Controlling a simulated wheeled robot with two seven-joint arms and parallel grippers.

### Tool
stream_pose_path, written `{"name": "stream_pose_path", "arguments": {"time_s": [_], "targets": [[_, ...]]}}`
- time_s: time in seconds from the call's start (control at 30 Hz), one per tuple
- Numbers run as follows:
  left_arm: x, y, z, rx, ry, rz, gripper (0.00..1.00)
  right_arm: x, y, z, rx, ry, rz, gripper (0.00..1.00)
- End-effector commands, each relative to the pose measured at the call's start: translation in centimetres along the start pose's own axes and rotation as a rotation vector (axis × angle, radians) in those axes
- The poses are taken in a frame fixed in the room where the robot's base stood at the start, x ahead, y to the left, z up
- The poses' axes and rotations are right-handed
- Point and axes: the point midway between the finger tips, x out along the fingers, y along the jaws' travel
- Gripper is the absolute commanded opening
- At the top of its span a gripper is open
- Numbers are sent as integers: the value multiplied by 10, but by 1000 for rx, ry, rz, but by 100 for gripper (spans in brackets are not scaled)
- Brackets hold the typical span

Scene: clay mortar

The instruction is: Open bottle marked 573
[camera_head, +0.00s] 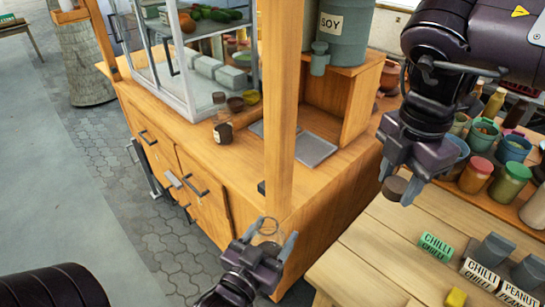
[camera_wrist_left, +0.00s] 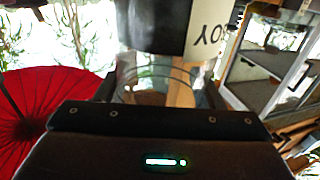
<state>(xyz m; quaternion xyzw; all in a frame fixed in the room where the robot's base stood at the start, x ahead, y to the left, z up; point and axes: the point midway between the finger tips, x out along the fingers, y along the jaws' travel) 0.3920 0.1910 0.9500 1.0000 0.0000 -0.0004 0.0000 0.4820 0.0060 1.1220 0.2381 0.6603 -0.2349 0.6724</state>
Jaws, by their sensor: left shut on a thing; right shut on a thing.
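My left gripper (camera_head: 268,240) is at the bottom middle of the head view, shut on a clear glass bottle (camera_head: 267,228). The glass also shows between the fingers in the left wrist view (camera_wrist_left: 152,72). No number is readable on it. My right gripper (camera_head: 399,182) is at the right, higher in the picture, shut on a small round brown lid or stopper (camera_head: 395,188). The lid and the glass are well apart.
A wooden post (camera_head: 281,110) rises just behind my left gripper, at the corner of the wooden counter (camera_head: 200,150). A grey SOY container (camera_head: 342,35) stands behind.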

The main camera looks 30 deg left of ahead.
Motion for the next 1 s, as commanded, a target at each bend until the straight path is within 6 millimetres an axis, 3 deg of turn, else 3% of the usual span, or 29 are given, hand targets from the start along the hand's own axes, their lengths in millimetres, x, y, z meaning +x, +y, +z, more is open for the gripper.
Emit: {"name": "stream_pose_path", "arguments": {"time_s": [0.2,0.43,1.0], "targets": [[0,0,-1,0,2,0,0,2,14,-40,-481,6,-8,14],[0,0,-1,0,2,0,0,5,21,-70,-844,16,-13,14],[0,-2,0,-3,0,-7,0,5,20,-69,-849,16,-12,14]]}}
